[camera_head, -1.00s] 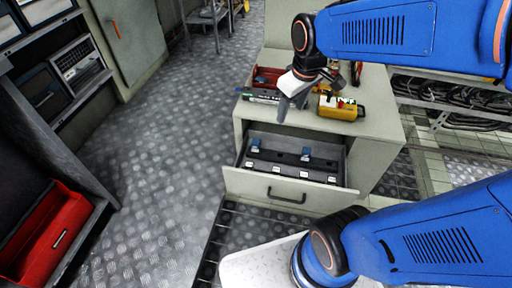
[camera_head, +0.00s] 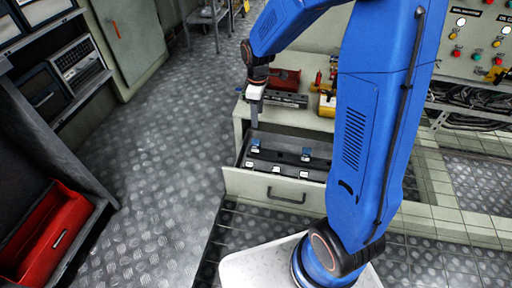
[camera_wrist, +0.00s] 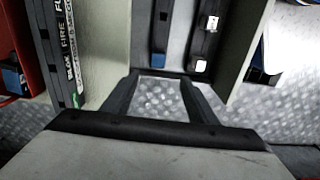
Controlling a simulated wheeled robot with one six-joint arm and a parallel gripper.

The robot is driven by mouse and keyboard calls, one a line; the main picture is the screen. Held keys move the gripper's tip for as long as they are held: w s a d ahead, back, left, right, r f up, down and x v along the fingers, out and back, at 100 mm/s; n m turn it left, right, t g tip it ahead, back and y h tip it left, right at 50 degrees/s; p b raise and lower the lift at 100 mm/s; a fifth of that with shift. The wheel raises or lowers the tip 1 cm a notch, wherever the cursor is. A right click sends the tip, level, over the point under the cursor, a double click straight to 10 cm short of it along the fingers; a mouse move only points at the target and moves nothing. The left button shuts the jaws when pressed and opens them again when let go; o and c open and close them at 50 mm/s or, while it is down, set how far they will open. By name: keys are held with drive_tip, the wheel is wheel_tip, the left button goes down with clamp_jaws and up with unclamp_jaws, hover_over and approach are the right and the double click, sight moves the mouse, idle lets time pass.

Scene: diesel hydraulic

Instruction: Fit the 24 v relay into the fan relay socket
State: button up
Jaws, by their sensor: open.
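My gripper (camera_head: 255,122) points down over the left end of the open drawer (camera_head: 275,188). In the wrist view its two fingers (camera_wrist: 158,84) are apart with nothing between them. Small relay-like parts stand in the drawer: a blue one (camera_head: 255,144) near the gripper, another blue one (camera_head: 306,154) farther right, and several white-topped ones in front. The near blue one also shows in the wrist view (camera_wrist: 158,60), ahead of the fingers. I cannot read which is the 24 V relay. A black labelled strip (camera_wrist: 65,55) lies on the cabinet top; "FIRE" is legible, but I cannot identify the fan socket.
The drawer's side walls stand close to the gripper. A red bin (camera_head: 45,235) is at the left. The floor left of the cabinet is clear.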

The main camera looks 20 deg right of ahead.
sight(256, 141)
drive_tip(key=f, duration=1.2)
drive_tip(key=shift+w+a+f, duration=0.1)
drive_tip(key=shift+w+f, duration=0.1)
drive_tip(key=shift+f, duration=0.05)
drive_tip(key=shift+w+f, duration=0.15)
drive_tip(key=shift+f, duration=1.25)
drive_tip(key=shift+w+f, duration=0.1)
drive_tip(key=shift+f, duration=1.25)
drive_tip(key=c, duration=1.2)
